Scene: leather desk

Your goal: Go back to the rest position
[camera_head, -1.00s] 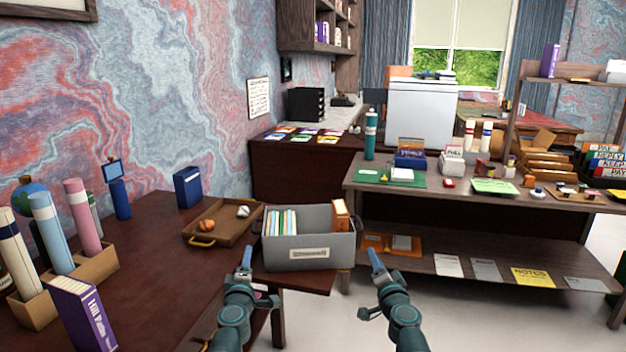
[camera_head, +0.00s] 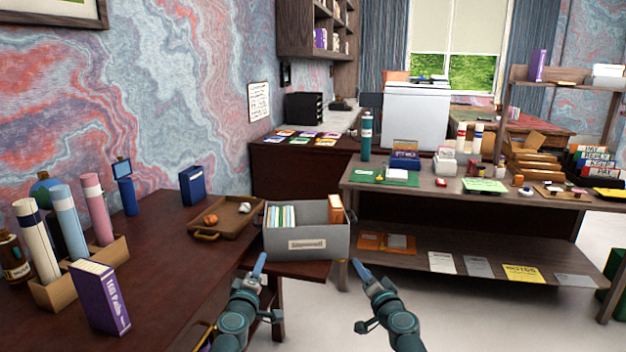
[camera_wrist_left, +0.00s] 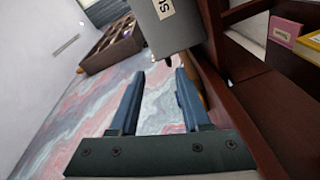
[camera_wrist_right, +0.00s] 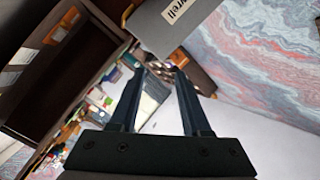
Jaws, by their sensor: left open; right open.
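My left gripper (camera_head: 257,268) is in the lower middle of the head view, in front of the grey file box. It is open, and its two fingers stand apart with nothing between them in the left wrist view (camera_wrist_left: 155,95). My right gripper (camera_head: 364,274) is to its right, over the floor gap before the shelf table. It is also open and empty in the right wrist view (camera_wrist_right: 158,95). The grey box (camera_head: 305,240) stands at the desk corner beyond the grippers, with files inside and a label on its front.
The dark red desk (camera_head: 165,260) is at the left. On it are a brown tray (camera_head: 228,225), a purple book (camera_head: 100,298), a blue box (camera_head: 192,186) and a holder (camera_head: 70,285) with rolls. The shelf table (camera_head: 455,203) stands at the right. Open floor (camera_head: 470,320) lies before it.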

